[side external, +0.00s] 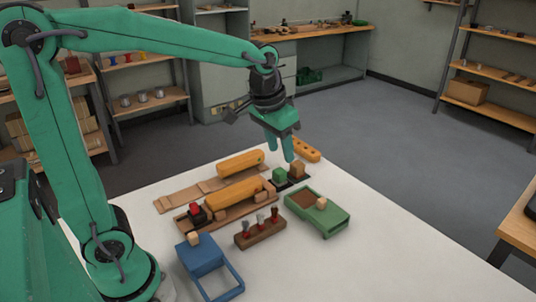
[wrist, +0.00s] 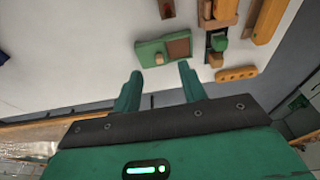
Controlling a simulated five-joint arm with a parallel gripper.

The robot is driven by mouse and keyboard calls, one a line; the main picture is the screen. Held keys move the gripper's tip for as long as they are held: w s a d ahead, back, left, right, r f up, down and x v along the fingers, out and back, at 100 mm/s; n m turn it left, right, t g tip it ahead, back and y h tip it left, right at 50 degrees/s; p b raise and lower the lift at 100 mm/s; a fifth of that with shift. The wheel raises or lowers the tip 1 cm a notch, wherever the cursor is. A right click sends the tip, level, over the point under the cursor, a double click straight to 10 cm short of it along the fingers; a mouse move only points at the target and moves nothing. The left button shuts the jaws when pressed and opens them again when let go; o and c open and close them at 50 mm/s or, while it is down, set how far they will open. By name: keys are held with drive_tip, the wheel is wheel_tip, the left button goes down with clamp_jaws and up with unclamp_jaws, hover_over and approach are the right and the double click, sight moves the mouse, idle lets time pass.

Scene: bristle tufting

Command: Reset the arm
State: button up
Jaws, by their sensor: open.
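My gripper (side external: 281,150) hangs over the far side of the white table, fingers pointing down, just above the green cube (side external: 280,174) and the tan cube (side external: 296,170). It is open and empty.
The table (side external: 390,250) also bears a long orange block (side external: 240,162), another orange block on a wooden tray (side external: 233,192), a wooden rack of brushes (side external: 260,234), a blue stand (side external: 202,258) and the green tray (side external: 335,221). The table's right side is clear.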

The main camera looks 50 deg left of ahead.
drive_tip(key=s+a+t, duration=0.1)
drive_tip(key=s+t, duration=0.1)
drive_tip(key=s, duration=1.3)
drive_tip(key=shift+a+t, duration=0.35)
drive_tip(key=shift+t, duration=0.05)
